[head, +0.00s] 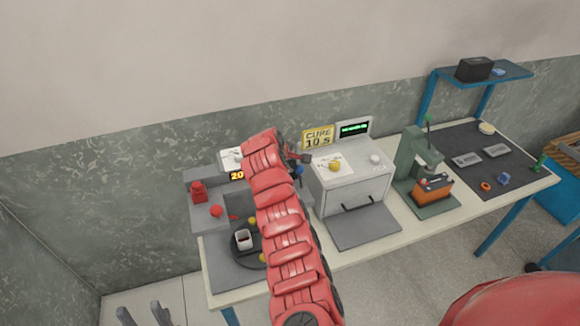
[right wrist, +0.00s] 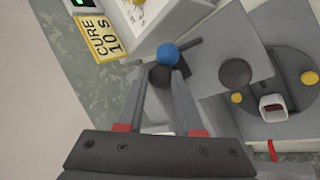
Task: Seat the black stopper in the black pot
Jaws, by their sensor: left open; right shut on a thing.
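My right gripper (right wrist: 162,74) is shut on a small dark thing (right wrist: 160,78), which looks like the black stopper, partly hidden between its fingertips. In the head view my right gripper (head: 304,159) shows small and dark beside the red arm. A round dark thing (right wrist: 235,72) sits on the grey surface right of the gripper, apart from it; I cannot tell if it is the black pot. A white cup with a dark inside (right wrist: 272,106) stands on a dark round plate (right wrist: 290,66). My left gripper (head: 143,314) is open and empty at lower left, off the bench.
A blue ball (right wrist: 168,54) is close beyond my right fingertips. The curing box (head: 350,187) stands right of my arm, then a green press (head: 412,160) and a dark mat (head: 462,142). A red knob (head: 216,211) is at the bench's left. My arm hides part of the bench.

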